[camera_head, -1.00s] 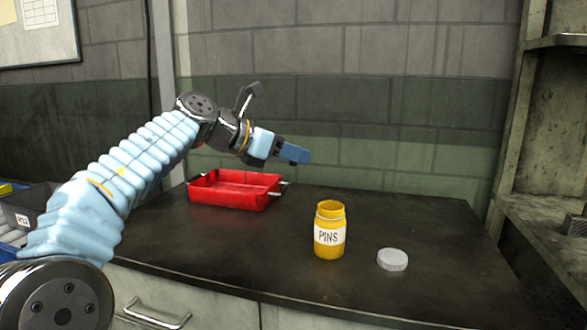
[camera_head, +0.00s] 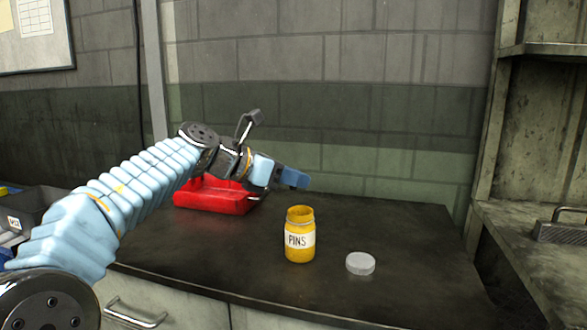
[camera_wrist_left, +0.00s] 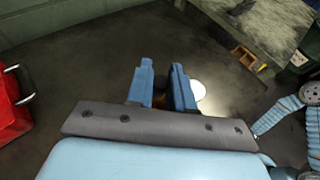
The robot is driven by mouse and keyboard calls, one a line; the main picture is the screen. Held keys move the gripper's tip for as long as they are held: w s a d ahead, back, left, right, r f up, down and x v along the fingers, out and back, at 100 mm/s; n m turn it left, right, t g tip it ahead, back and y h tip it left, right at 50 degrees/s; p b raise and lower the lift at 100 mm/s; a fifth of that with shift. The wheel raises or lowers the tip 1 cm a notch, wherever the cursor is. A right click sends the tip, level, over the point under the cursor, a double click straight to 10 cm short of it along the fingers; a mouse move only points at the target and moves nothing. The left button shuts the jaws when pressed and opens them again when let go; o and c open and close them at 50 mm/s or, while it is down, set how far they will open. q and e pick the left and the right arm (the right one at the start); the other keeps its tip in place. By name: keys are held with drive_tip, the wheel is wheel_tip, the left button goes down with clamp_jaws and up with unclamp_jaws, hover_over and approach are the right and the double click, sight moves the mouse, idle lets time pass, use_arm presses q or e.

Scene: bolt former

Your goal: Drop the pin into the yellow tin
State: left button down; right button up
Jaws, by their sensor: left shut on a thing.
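The yellow tin (camera_head: 300,252), labelled PINS, stands upright and open on the dark worktop. Its grey lid (camera_head: 360,263) lies flat to its right. My left gripper (camera_head: 292,179) is above and slightly behind the tin's mouth in the head view, clear of it. In the left wrist view its two blue fingers (camera_wrist_left: 162,82) are close together with a small dark piece between them, which I take to be the pin; its shape is mostly hidden. A yellow-brown patch under the fingers seems to be part of the tin. My right gripper is not in view.
A red tray (camera_head: 212,202) sits at the back left of the worktop (camera_head: 400,225), partly behind my left arm. A grey bin (camera_head: 35,205) is at far left, and shelving (camera_head: 540,130) stands at right. The worktop around the tin is mostly clear.

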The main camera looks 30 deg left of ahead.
use_arm(q)
drive_tip(key=c, duration=0.9)
unclamp_jaws()
drive_tip(key=v, duration=1.3)
drive_tip(key=shift+s+a+r, duration=0.1)
drive_tip(key=shift+s, duration=0.3)
